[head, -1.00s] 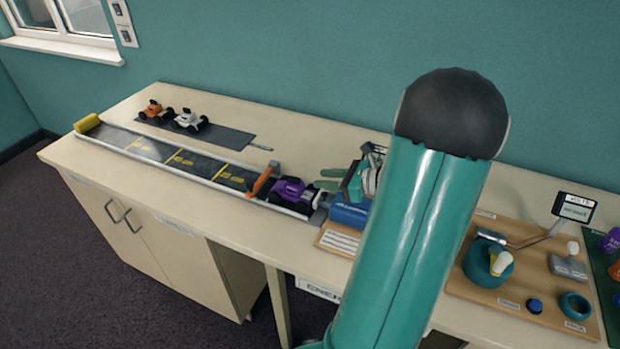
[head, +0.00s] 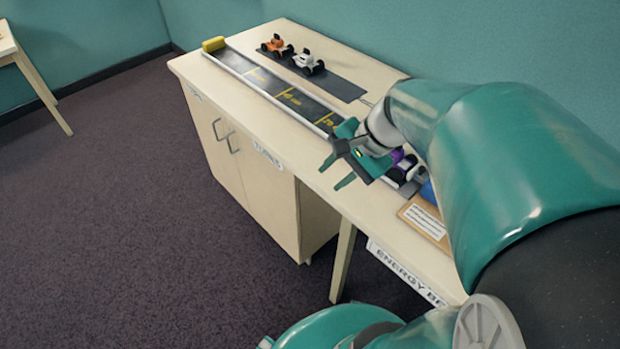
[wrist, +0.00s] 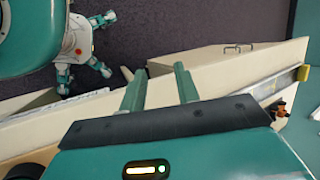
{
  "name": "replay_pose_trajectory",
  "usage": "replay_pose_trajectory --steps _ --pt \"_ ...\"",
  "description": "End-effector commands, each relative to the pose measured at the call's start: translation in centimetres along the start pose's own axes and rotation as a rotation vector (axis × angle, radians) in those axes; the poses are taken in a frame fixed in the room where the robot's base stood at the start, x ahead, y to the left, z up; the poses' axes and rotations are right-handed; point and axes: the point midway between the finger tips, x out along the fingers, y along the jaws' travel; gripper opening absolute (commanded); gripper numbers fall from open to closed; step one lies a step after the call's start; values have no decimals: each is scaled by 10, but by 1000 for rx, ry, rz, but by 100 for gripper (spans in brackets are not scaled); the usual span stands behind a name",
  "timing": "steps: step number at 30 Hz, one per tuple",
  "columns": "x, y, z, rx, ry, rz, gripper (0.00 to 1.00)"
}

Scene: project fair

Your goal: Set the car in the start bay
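A purple car (head: 403,166) shows in part at the near end of the dark track (head: 284,93) in the head view, mostly hidden behind my gripper and wrist. The orange start gate at that end is hidden now, so I cannot tell exactly how the car sits. My gripper (head: 337,173) hangs over the table's front edge beside the track's near end. Its two teal fingers are apart with nothing between them, as the wrist view also shows (wrist: 160,90). An orange car (head: 276,46) and a white car (head: 306,64) stand on a dark mat behind the track.
A yellow block (head: 213,44) closes the track's far end. A label card (head: 425,218) and a blue item (head: 429,192) lie right of the car, close to my arm. My arm hides the table's right side. Open carpet (head: 130,200) lies in front and left.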

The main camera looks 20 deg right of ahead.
Motion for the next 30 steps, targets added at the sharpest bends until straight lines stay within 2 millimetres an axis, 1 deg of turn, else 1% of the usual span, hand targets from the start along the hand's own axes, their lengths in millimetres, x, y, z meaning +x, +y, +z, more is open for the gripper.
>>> replay_pose_trajectory --steps 1,3,5,6,9,12,15,18,30 --pt "-2 -3 21 -150 40 43 32" --pt "-6 -3 42 -347 97 101 32" --pt "-10 -2 58 -516 146 143 32" --pt "-13 -2 68 -627 182 167 32" --pt "-23 -2 87 -882 266 215 32" --pt "-31 -2 100 -1071 335 243 32" --pt "-36 -3 106 -1178 377 258 32" --pt "-38 -3 108 -1213 391 265 32" --pt "-38 -3 107 -1208 390 265 32"
